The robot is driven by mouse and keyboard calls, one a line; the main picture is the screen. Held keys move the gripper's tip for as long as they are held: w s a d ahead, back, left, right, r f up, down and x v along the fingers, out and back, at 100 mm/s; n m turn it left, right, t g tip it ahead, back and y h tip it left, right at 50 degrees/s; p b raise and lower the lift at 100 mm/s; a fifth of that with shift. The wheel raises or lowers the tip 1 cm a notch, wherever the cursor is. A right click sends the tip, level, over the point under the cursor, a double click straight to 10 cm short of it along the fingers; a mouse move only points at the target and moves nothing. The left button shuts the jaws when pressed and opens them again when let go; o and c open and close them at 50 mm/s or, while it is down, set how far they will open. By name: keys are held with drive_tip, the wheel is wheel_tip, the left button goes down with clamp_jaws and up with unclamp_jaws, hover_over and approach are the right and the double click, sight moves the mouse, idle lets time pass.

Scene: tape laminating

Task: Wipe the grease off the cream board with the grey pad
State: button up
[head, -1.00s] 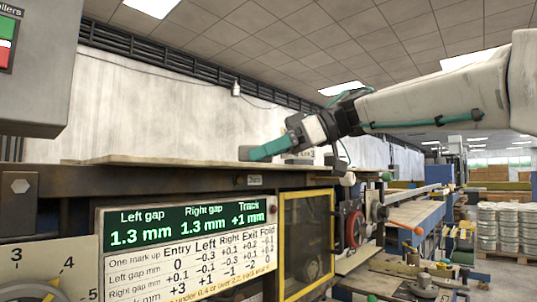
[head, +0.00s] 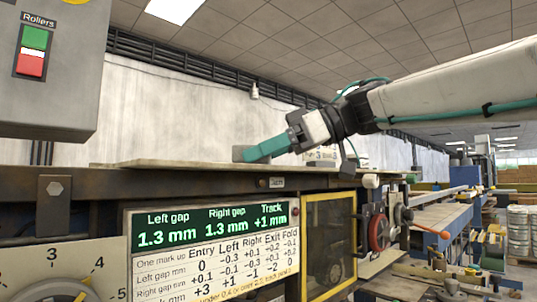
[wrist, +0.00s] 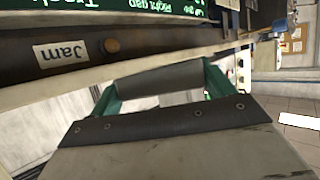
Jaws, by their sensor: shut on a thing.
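The cream board (head: 165,163) lies flat on top of the machine. I see it almost edge-on in the head view, so its upper face and any grease on it are hidden. My gripper (head: 268,148) has teal fingers and reaches in from the right, low over the board. It is shut on the grey pad (head: 238,154), which is at or just above the board; I cannot tell if they touch. In the wrist view the pad (wrist: 160,86) spans between the two teal fingertips, close to the board's pale edge (wrist: 50,92).
The machine front carries a gap display (head: 210,228), a "Jam" label (head: 277,183) and a yellow-framed window (head: 328,240). A grey Rollers box (head: 55,65) hangs at upper left. A red handwheel (head: 379,232) and lever stand at the right.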

drive_tip(key=shift+r, duration=2.95)
drive_tip(key=shift+r, duration=1.5)
